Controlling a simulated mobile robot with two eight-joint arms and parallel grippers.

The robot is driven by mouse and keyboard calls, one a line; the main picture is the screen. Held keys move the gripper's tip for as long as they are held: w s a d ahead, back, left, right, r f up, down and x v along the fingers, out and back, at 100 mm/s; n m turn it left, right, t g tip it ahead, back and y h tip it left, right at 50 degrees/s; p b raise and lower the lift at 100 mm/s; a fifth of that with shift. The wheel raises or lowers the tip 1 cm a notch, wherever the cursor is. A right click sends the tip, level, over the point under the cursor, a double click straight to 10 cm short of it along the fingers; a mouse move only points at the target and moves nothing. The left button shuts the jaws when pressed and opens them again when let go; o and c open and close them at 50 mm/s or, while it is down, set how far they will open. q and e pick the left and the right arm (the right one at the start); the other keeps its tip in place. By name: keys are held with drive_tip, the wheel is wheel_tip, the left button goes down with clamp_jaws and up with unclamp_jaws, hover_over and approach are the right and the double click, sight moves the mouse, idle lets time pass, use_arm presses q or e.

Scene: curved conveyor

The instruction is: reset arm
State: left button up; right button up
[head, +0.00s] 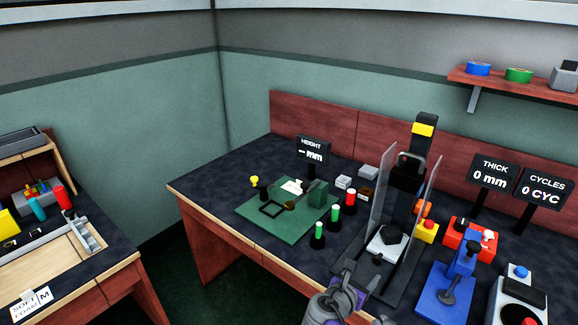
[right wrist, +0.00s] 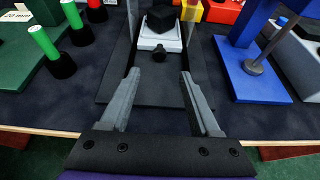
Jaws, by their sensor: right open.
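My right gripper (head: 352,284) is at the bottom of the head view, at the front edge of the dark-topped bench (head: 215,187). In the right wrist view its two grey fingers (right wrist: 161,76) are spread apart with nothing between them. They point toward the black base of a press-like machine (head: 411,175), whose light plate with a dark block (right wrist: 160,20) is beyond the fingertips. My left gripper is not in view.
Green and red cylinders (head: 335,217) on black bases stand left of the machine, beside a green board (head: 258,222). A blue fixture (head: 449,293) and a white unit (head: 503,306) stand to the right. Clear panels flank the machine. Another bench (head: 118,256) is far left.

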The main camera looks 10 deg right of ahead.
drive_tip(key=s+a+f+m+g+y, duration=0.1)
drive_tip(key=s+a+f+m+y, duration=0.2)
drive_tip(key=s+m, duration=0.55)
drive_tip(key=s+a+f+m+g+y, duration=0.2)
drive_tip(key=s+a+m+y, duration=0.25)
drive_tip(key=s+m, duration=0.4)
drive_tip(key=s+a+f+m+g+y, duration=0.1)
drive_tip(key=s+a+f+m+y, duration=0.2)
drive_tip(key=s+m, duration=0.5)
use_arm(q)
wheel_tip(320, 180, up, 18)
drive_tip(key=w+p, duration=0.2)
drive_tip(key=p, duration=1.4)
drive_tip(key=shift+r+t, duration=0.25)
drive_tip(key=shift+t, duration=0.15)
use_arm(e)
drive_tip(key=w+r+m, duration=0.1)
drive_tip(key=w+r, duration=0.2)
drive_tip(key=r, duration=1.6)
drive_tip(key=shift+w+a+t, duration=0.2)
drive_tip(key=shift+a+t, duration=0.15)
drive_tip(key=shift+t, duration=0.05)
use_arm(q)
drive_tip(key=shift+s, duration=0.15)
use_arm(e)
drive_tip(key=shift+s+r, duration=0.1)
drive_tip(key=shift+s, duration=0.05)
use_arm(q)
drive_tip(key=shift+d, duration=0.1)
